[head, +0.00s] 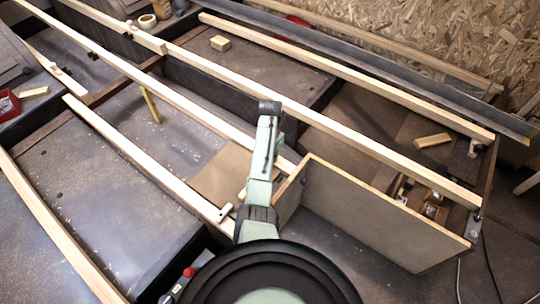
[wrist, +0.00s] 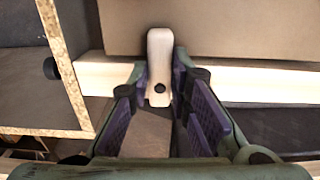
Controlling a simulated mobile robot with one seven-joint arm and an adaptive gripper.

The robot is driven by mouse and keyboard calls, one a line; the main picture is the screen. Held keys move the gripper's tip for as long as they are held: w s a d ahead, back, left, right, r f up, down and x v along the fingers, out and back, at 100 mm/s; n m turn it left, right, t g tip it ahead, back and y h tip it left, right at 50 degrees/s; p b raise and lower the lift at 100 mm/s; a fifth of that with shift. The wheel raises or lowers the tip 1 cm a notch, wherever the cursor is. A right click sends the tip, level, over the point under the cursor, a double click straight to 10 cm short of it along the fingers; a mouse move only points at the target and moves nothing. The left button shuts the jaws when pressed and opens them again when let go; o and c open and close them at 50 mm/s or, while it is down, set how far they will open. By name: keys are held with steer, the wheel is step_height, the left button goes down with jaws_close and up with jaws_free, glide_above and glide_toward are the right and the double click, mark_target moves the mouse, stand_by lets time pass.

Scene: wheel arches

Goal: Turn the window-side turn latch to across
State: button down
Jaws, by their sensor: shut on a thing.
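In the wrist view, a pale wooden turn latch (wrist: 160,50) with a rounded end and a dark round pivot mark stands upright in the picture, crosswise to the pale wooden rail (wrist: 240,80) behind it. My gripper (wrist: 161,80) has its purple-padded fingers on either side of the latch's lower part and is shut on it. In the head view my gripper is hidden behind my arm. A small pale latch-like piece (head: 224,212) shows on a rail left of my arm. I cannot tell whether it is the latch in my gripper.
A panel with a raw chipboard edge (wrist: 66,65) and a black knob (wrist: 50,68) stands close left of my gripper in the wrist view. In the head view, a tall pale panel (head: 375,215) stands right of my arm. Long rails (head: 340,125) cross the bays.

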steer(key=c, duration=1.5)
jaws_free()
step_height(320, 180, up, 12)
steer(key=shift+r, duration=0.1)
